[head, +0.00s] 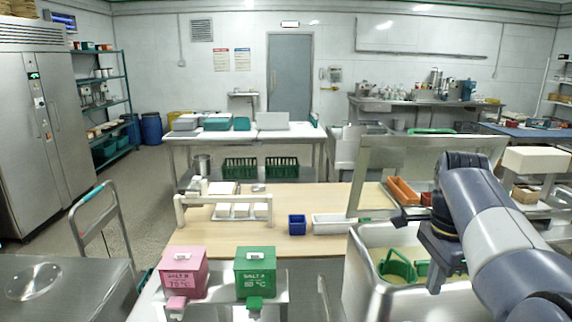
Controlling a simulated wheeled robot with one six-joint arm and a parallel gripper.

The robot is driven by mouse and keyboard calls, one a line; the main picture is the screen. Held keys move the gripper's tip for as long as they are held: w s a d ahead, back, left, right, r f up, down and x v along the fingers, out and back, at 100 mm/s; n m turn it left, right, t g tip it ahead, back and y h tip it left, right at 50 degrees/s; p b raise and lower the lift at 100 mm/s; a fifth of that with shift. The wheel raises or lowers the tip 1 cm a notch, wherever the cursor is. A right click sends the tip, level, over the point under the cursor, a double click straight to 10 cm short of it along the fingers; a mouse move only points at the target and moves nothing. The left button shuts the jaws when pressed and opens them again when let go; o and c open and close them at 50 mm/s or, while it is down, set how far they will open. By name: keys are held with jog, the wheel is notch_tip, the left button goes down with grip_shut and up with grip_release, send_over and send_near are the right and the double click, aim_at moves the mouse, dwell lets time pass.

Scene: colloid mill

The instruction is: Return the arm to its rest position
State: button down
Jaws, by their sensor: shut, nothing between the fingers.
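My arm (500,225) reaches in from the right edge, with its elbow raised and its forearm bent down over the steel basin. My gripper (402,215) shows as a small dark shape at the left of the wrist, near the basin's back edge. It is shut, with nothing seen in it. The fingertips are small and partly hidden by the wrist.
The steel basin (357,262) holds a green handled item (398,267). A wooden worktable (330,236) carries a blue bin (297,225) and white tray (341,224). Pink (185,272) and green (255,271) boxes stand in front. A trolley handle (90,190) is left.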

jog(key=shift+r, duration=0.5)
